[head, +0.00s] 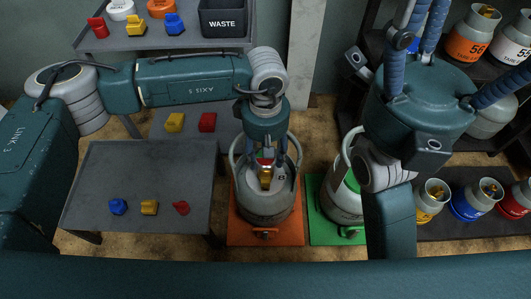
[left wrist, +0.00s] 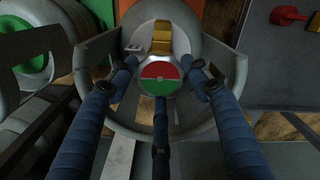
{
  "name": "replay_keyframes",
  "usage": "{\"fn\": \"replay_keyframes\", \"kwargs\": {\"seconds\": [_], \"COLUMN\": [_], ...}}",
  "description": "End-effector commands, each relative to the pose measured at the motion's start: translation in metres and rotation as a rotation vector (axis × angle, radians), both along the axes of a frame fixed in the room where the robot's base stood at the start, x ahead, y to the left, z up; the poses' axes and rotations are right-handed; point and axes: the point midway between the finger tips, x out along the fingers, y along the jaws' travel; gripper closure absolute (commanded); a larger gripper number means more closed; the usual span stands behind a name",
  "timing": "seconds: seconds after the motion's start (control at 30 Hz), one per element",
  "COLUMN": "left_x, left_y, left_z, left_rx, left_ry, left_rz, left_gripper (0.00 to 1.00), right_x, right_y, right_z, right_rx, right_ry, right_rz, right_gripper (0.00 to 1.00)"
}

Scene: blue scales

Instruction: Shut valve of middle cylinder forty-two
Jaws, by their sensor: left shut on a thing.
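A grey cylinder (head: 262,205) with a round collar stands on an orange scale (head: 236,232). Its top marking is partly hidden; I cannot read forty-two on it. My left gripper (head: 264,160) points down inside the collar, its blue fingers around the valve. In the left wrist view the valve knob (left wrist: 160,77), half red and half green, sits between the fingers, with a brass outlet (left wrist: 162,38) beyond it. The left gripper is shut on this knob. A second cylinder (head: 340,200) stands on a green scale (head: 322,232), partly behind my right arm. My right gripper (head: 440,50) is raised, fingers spread, empty.
A low grey table (head: 140,175) at left holds blue, yellow and red pieces. A back shelf holds more pieces and a black waste bin (head: 224,18). Racks at right hold several small cylinders (head: 466,203). My right arm stands close to the green scale.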

Motion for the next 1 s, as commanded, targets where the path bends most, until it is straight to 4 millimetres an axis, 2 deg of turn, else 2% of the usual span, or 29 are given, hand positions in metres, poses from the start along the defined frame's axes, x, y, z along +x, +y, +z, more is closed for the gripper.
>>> {"fn": "replay_keyframes", "kwargs": {"seconds": [0.27, 0.3, 0.37, 0.67, 0.77, 0.87, 1.0], "left_x": [-0.001, -0.001, -0.001, -0.001, 0.0, 0.0, 0.0], "left_y": [-0.003, -0.003, -0.003, -0.001, -0.001, -0.001, -0.001], "left_z": [0.001, 0.001, 0.001, 0.001, 0.006, 0.02, 0.05], "left_rx": [-0.007, -0.007, -0.006, -0.002, -0.002, -0.003, -0.003], "left_ry": [0.001, 0.001, 0.002, 0.001, 0.0, -0.002, -0.003], "left_rz": [-0.003, -0.003, -0.002, 0.0, 0.0, 0.0, 0.0], "left_gripper": [0.77, 0.45, 0.33, 0.32, 0.32, 0.32, 0.32], "right_x": [0.001, 0.001, 0.001, 0.002, 0.002, 0.001, 0.001], "right_y": [0.0, 0.0, 0.0, -0.001, -0.001, 0.0, 0.0], "right_z": [0.001, 0.0, 0.0, -0.002, -0.002, -0.001, -0.001], "right_rx": [0.0, 0.0, 0.0, 0.005, 0.005, 0.003, 0.002], "right_ry": [-0.002, -0.002, -0.002, 0.007, 0.006, 0.004, 0.003], "right_rz": [0.0, 0.0, 0.0, 0.0, 0.0, 0.0, 0.0], "right_gripper": [0.32, 0.32, 0.32, 0.32, 0.32, 0.32, 0.32]}}
